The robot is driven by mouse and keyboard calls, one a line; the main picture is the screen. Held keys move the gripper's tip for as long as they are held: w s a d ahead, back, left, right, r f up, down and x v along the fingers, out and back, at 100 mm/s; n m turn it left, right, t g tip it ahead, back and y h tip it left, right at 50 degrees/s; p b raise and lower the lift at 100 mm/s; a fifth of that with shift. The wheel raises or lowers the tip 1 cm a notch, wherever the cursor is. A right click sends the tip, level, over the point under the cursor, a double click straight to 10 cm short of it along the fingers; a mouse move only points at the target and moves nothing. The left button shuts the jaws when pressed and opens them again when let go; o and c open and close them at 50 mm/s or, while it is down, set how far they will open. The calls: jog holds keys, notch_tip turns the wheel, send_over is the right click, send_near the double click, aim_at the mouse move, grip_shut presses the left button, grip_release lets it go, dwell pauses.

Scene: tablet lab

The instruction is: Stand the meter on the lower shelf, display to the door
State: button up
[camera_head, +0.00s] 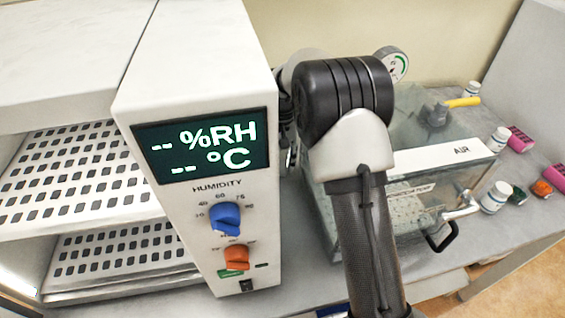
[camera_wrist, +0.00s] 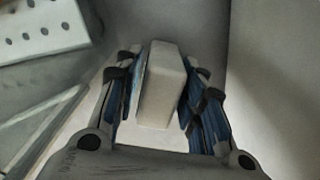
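A pale grey, box-shaped body, which I take to be the meter (camera_wrist: 162,88), stands out between the fingers of my gripper (camera_wrist: 165,62) in the wrist view. The blue finger pads lie along both its sides, and the gripper appears shut on it. No display shows on the side facing the camera. In the head view my gripper and the meter are hidden; only my arm shows. The open chamber at the left has a perforated upper shelf (camera_head: 75,175) and a perforated lower shelf (camera_head: 125,258). Both look empty where visible. The door cannot be made out.
A control panel with a humidity display (camera_head: 205,146), a blue knob (camera_head: 225,217) and an orange knob (camera_head: 236,257) stands between the shelves and my arm. A clear box (camera_head: 440,165) marked AIR is at the right, with small white bottles (camera_head: 496,197) and pink items (camera_head: 519,139) beyond.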

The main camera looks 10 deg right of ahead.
jog(key=shift+c, duration=0.3)
grip_shut()
jog(key=shift+r, duration=0.1)
